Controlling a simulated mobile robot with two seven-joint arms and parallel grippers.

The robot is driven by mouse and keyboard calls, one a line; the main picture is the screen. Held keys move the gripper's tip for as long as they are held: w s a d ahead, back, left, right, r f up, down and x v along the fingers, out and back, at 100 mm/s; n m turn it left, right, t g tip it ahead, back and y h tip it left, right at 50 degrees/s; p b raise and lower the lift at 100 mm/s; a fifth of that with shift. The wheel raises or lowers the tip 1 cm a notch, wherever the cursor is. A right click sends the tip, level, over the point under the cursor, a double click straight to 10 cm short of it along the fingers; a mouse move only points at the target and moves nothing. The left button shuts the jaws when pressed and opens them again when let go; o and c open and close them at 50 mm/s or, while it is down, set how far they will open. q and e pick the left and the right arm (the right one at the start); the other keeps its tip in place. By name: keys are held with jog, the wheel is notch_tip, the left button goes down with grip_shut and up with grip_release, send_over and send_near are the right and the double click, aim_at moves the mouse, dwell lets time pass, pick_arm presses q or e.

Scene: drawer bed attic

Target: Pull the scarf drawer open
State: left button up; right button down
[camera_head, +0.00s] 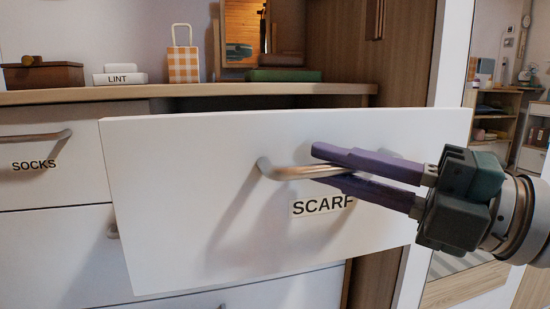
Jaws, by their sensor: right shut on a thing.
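The scarf drawer (190,200) has a white front with a "SCARF" label and stands out from the dresser, pulled open. Its metal bar handle (275,170) is in the upper middle of the front. My right gripper (322,166) comes in from the right, with purple fingers above and below the handle bar, shut on it. The fingers hide the right part of the handle and touch the label's edge in the picture. The inside of the drawer is mostly hidden behind its front. My left gripper is not in view.
The socks drawer (40,185) on the left is shut. On the dresser top (190,92) stand a brown box (42,76), a lint box (120,79), a checked bag (184,66) and a green case (283,75). A wooden cabinet (400,60) stands to the right.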

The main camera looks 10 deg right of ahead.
jog(key=c, duration=0.9)
grip_release()
jog(key=shift+o, duration=0.2)
jog(key=v, duration=1)
jog(key=shift+p, duration=0.45)
jog(key=shift+r, duration=0.1)
